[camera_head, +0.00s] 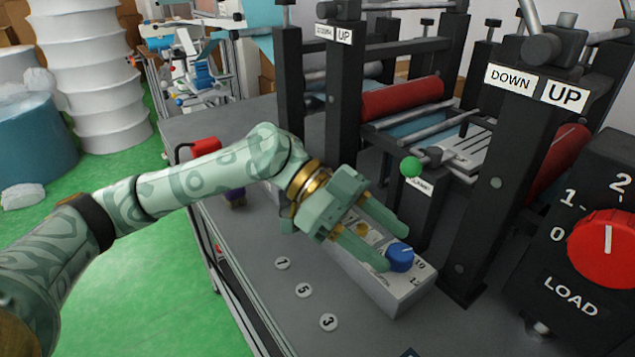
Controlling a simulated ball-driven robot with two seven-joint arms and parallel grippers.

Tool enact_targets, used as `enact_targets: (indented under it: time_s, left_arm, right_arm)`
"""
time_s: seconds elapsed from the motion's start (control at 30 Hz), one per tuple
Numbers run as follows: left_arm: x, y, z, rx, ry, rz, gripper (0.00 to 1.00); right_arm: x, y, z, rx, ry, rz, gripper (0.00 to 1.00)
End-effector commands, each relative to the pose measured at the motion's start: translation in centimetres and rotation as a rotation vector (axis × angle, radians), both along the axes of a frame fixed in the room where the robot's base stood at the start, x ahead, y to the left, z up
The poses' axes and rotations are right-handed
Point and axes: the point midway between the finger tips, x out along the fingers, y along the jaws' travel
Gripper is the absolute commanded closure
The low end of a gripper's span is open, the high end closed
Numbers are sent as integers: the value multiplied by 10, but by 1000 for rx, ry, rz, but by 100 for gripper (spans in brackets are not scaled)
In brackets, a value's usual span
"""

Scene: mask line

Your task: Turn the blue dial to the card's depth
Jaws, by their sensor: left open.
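The blue dial (401,258) stands on the top face of a light grey box (405,295), with printed numbers such as 10 and 12 beside it. My left gripper (396,247) reaches in from the left over this box. Its two green fingers are apart, with their tips close to the dial, one on its near left side and one on its far side. I cannot tell whether they touch it. The fingers hide part of the box's markings. I cannot make out a card with a readable depth. My right gripper is not in view.
Black machine posts with DOWN and UP labels (536,84) and red rollers (402,97) stand behind the box. A green ball knob (410,167) is close behind the gripper. A red LOAD dial (606,250) is at the right. Numbered discs (303,290) lie on the grey table (250,262).

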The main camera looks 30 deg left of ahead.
Motion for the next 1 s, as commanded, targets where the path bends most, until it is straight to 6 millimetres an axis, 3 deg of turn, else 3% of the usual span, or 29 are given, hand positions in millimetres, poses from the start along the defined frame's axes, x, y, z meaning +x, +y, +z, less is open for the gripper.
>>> enact_targets:
  time_s: [0.13, 0.27, 0.5, 0.7, 1.0]
  left_arm:
    - [0, 35, 19, 1, -3, 7, 46]
    - [-1, 69, 34, 1, -2, 6, 46]
    - [0, 117, 52, 0, -2, 3, 46]
    - [0, 133, 56, 0, -1, 0, 46]
    - [0, 134, 55, 0, -1, 0, 46]
  right_arm:
    - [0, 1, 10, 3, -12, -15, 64]
    - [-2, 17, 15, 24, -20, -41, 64]
    - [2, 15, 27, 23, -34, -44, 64]
    - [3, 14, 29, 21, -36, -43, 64]
    - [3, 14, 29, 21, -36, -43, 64]
